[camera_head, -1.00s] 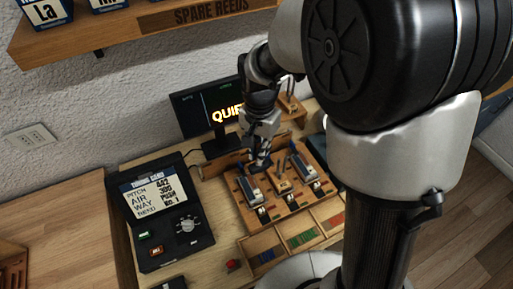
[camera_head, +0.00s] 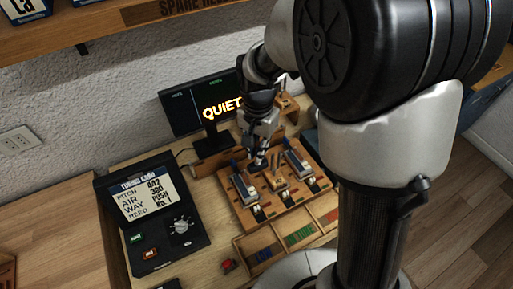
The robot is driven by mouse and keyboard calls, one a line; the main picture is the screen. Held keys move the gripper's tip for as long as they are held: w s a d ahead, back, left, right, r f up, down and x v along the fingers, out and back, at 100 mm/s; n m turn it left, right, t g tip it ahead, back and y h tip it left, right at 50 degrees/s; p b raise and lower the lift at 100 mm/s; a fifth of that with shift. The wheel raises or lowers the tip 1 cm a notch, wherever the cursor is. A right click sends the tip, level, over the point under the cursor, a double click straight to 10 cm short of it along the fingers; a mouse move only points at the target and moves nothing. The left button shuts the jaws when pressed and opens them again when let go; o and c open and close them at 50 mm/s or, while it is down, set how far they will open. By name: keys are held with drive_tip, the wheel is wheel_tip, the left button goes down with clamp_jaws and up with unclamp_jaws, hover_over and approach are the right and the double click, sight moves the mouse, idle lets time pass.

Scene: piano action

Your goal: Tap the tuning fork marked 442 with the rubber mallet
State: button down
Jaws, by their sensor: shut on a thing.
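My gripper (camera_head: 260,152) is shut and points down over the wooden work board (camera_head: 262,216), on its far side. It holds a small dark thing at its tips, too small to make out surely as the rubber mallet. Two grey-and-blue blocks stand on the board, a left one (camera_head: 244,188) and a right one (camera_head: 298,164). A small wooden piece (camera_head: 278,183) sits between them. I cannot make out a tuning fork marked 442. The tuning card (camera_head: 147,195) reads pitch 442, air 300, way push, reed No. 1.
A black monitor (camera_head: 182,115) behind the board shows QUIET. A black console (camera_head: 175,245) with a dial stands at the left. A divided wooden tray (camera_head: 243,243) with coloured strips lies in front, beside a red button (camera_head: 228,265). A shelf (camera_head: 110,22) hangs above.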

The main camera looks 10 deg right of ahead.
drive_tip(key=shift+w+d, duration=0.15)
drive_tip(key=shift+d, duration=0.35)
drive_tip(key=shift+w+d, duration=0.15)
drive_tip(key=shift+d, duration=0.35)
drive_tip(key=shift+s+a, duration=0.2)
drive_tip(key=shift+a, duration=0.5)
drive_tip(key=shift+s+a, duration=0.25)
drive_tip(key=shift+a, duration=0.4)
drive_tip(key=shift+s+a, duration=0.2)
drive_tip(key=shift+a, duration=0.5)
drive_tip(key=r+p, duration=0.1)
drive_tip(key=a+r+p, duration=0.1)
drive_tip(key=r+p, duration=0.1)
drive_tip(key=a+r+p, duration=0.1)
drive_tip(key=r, duration=0.1)
drive_tip(key=shift+s, duration=0.3)
drive_tip(key=shift+d, duration=0.1)
